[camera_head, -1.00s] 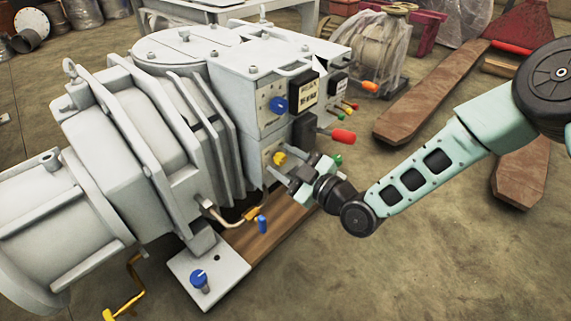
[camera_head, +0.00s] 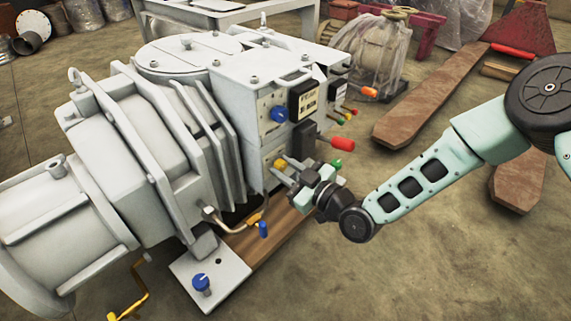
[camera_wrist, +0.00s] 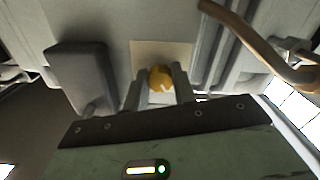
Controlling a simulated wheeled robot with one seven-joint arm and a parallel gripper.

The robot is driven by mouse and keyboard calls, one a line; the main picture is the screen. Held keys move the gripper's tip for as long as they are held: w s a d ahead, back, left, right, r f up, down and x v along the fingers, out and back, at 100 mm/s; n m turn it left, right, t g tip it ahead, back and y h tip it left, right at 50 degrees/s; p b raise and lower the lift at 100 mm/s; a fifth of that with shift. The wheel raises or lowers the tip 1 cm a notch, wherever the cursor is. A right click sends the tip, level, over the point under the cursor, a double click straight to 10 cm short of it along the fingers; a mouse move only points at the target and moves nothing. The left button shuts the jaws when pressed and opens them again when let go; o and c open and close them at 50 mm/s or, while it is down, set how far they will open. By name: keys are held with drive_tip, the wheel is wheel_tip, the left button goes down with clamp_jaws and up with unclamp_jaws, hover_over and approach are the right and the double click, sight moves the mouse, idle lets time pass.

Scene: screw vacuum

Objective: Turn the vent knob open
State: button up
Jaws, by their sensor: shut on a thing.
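A yellow knob (camera_head: 280,164) sits on the lower pale panel of the grey pump. In the wrist view the yellow knob (camera_wrist: 160,76) has a pale mark on its face. My gripper (camera_head: 292,172) is at this panel, its fingers pointing at the knob. In the wrist view my gripper (camera_wrist: 158,88) has one finger on each side of the knob, shut on it. The panel lettering is too small to read, so I cannot tell which knob is labelled as the vent.
A blue knob (camera_head: 279,114) is on the panel above. A red-ended part (camera_head: 342,144) sticks out near my gripper. A grey block (camera_wrist: 79,75) and a brown pipe (camera_wrist: 255,40) flank the knob. Floor at front right is clear.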

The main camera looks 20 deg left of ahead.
drive_tip(key=m+p, duration=0.3)
drive_tip(key=m, duration=0.3)
drive_tip(key=shift+s+m, duration=0.1)
drive_tip(key=shift+m, duration=0.2)
drive_tip(key=m+p, duration=0.1)
drive_tip(key=m, duration=0.5)
drive_tip(key=shift+s+f, duration=0.1)
idle(0.3)
drive_tip(key=o, duration=1)
drive_tip(key=shift+p, duration=0.3)
drive_tip(key=shift+p+v, duration=3.35)
drive_tip(key=shift+v, duration=5.4)
